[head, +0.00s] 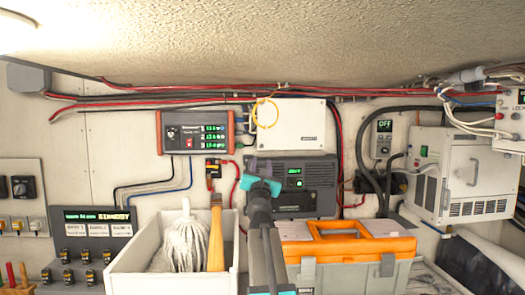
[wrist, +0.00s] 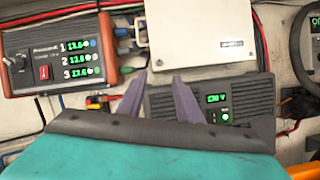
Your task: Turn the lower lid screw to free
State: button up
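A white box with a flat lid (head: 291,126) is on the wall in the middle of the head view. It also shows at the top of the wrist view (wrist: 195,30), with a small dark label near its lower right corner. My gripper (head: 262,185), teal, shows below the box in the head view and hides part of the dark unit there. In the wrist view my gripper (wrist: 160,82) has two purple fingers set apart, with nothing between them. The fingertips appear below the box's lower edge.
An orange-framed panel (head: 195,132) with green digits is left of the box. A dark unit (head: 308,175) with a green display is below it. A white bin (head: 125,270) with a brush and an orange-topped toolbox (head: 345,245) stand in front. Cables run along the wall.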

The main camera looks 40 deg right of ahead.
aim_at(262, 146)
jog(key=shift+p+x, duration=0.45)
jog(key=shift+x, duration=5.2)
jog(key=shift+f, duration=0.1)
